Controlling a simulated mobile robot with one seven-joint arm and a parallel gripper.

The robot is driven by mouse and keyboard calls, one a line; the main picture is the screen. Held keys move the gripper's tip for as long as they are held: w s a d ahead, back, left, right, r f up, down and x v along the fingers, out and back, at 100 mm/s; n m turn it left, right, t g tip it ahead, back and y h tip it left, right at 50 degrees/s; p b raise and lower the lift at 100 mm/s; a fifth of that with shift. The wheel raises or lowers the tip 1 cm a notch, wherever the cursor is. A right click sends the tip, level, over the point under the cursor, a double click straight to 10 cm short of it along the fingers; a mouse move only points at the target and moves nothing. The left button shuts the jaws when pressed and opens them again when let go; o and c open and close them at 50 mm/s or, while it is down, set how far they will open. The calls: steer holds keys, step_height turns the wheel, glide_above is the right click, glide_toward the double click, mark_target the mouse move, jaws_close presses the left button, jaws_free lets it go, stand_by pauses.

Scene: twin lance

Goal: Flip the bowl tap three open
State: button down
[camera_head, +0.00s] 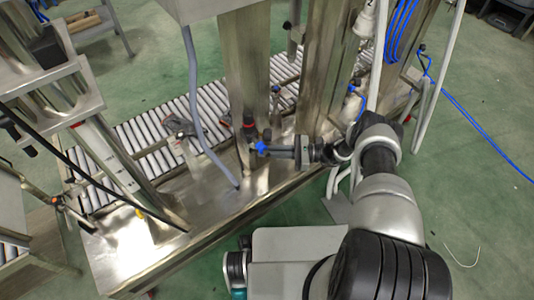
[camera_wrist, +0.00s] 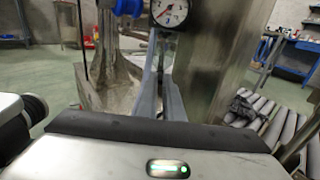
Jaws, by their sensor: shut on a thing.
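A small tap with a blue part (camera_head: 262,147) sits low on the steel column, close above the steel deck. My gripper (camera_head: 270,148) reaches it from the right, with its fingertips at the blue part. In the wrist view my grey fingers (camera_wrist: 161,75) are close together, with a thin dark piece between them that looks like the tap's lever. The grip itself is too small to see clearly. A blue fitting (camera_wrist: 128,7) shows at the top left of the wrist view, apart from the fingers. I cannot tell the tap's number or how far it is turned.
A round pressure gauge (camera_wrist: 168,12) is just beyond my fingertips. The steel column (camera_head: 245,70) rises behind the tap. A grey hose (camera_head: 204,125) hangs to its left. A roller conveyor (camera_head: 150,135) runs behind. Open green floor (camera_head: 470,190) lies to the right.

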steer(key=shift+w+n+g, duration=0.3)
steer(key=shift+n+g, duration=0.2)
steer(key=shift+g, duration=0.3)
steer(key=shift+w+n+g, duration=0.15)
steer(key=shift+n+g, duration=0.15)
steer(key=shift+g, duration=0.1)
steer(key=c, duration=1.9)
jaws_free()
steer(key=shift+d, duration=0.1)
